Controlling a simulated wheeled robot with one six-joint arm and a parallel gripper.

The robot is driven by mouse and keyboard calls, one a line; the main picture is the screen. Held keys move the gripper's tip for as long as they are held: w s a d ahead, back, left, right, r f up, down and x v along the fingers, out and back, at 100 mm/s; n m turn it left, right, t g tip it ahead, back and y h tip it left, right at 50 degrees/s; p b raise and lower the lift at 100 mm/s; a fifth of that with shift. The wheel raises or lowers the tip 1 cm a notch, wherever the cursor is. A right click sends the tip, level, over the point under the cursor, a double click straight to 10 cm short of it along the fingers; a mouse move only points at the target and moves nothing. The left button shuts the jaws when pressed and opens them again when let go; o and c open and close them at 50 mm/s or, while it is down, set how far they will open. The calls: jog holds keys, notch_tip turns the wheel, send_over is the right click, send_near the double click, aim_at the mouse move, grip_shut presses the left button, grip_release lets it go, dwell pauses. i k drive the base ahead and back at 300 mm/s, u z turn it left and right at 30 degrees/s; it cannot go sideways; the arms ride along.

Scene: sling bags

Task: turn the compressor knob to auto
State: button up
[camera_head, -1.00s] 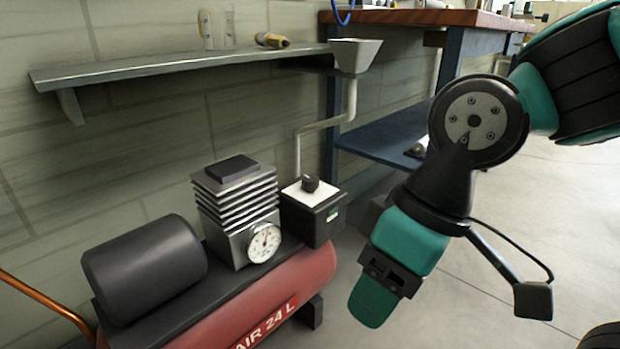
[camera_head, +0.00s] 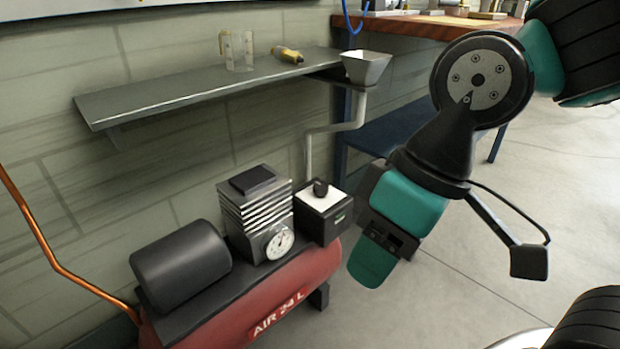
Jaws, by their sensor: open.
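The red compressor (camera_head: 300,285), marked AIR 24 L, stands on the floor against the wall. At its right end is a black switch box (camera_head: 336,224) with a white top plate, and a small black knob (camera_head: 320,187) stands on that plate. The knob's pointer setting and any markings are too small to read. My gripper (camera_head: 372,264) hangs to the right of and a little below the switch box, apart from it, with its teal fingers pointing down. It is open, and nothing shows between the fingers. One finger is largely hidden.
A shelf (camera_head: 200,88) on the wall holds a clear measuring cup (camera_head: 236,50) and a yellow-and-black tool (camera_head: 287,54). A grey funnel (camera_head: 366,67) with a bent pipe (camera_head: 310,150) stands behind the switch box. A workbench (camera_head: 420,24) is behind.

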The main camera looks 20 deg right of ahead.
aim_at(320, 188)
jog(key=u, duration=0.5)
jog(key=k, duration=0.6)
jog(key=u, duration=0.05)
jog(key=i, duration=1.2)
jog(key=u, duration=0.2)
